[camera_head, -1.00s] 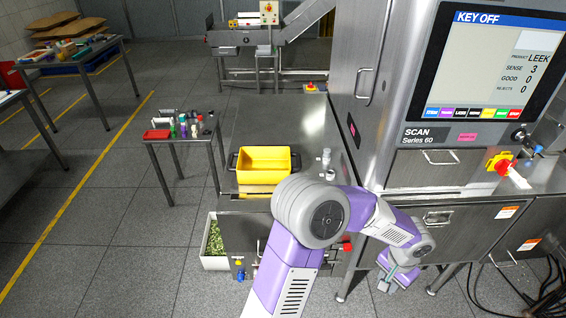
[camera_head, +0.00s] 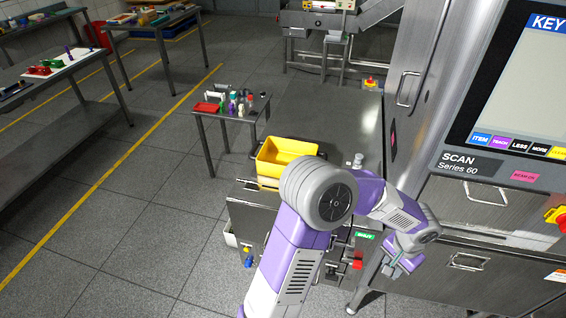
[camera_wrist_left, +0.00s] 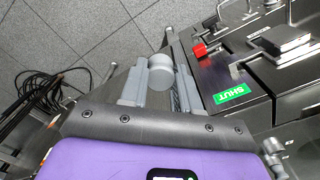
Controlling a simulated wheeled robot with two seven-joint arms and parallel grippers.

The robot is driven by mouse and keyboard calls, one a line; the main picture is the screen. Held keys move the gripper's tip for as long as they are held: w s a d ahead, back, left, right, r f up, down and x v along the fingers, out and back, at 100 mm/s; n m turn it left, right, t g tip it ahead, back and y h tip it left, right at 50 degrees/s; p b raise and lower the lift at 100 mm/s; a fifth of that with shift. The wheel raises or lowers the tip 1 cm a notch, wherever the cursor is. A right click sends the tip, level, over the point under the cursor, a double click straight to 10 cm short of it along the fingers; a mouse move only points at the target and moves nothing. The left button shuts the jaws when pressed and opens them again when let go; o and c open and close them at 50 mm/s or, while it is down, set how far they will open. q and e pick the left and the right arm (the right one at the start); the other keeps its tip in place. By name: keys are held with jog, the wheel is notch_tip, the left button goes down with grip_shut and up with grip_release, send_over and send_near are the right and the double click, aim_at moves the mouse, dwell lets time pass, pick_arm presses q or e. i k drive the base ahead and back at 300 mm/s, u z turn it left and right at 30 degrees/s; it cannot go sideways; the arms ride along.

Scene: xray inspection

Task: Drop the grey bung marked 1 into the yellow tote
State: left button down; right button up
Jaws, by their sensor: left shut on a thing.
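My left gripper (camera_head: 397,268) hangs at the end of the purple arm, low in front of the steel machine. In the left wrist view its jaws (camera_wrist_left: 160,80) are shut on a grey cylindrical bung (camera_wrist_left: 160,70). No number on it can be read from here. The yellow tote (camera_head: 287,151) sits on the steel bench, beyond my arm's big grey joint, which hides its lower right part. The gripper is to the right of the tote and nearer to me, apart from it. My right gripper is not in view.
A small pale fitting (camera_head: 358,161) stands on the bench (camera_head: 345,120) right of the tote. A side table (camera_head: 215,122) with a red tray and bottles is behind left. The machine cabinet (camera_head: 440,190) closes off the right. Grey floor is clear at left.

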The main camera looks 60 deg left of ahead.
aim_at(288, 159)
jog(key=u, duration=1.9)
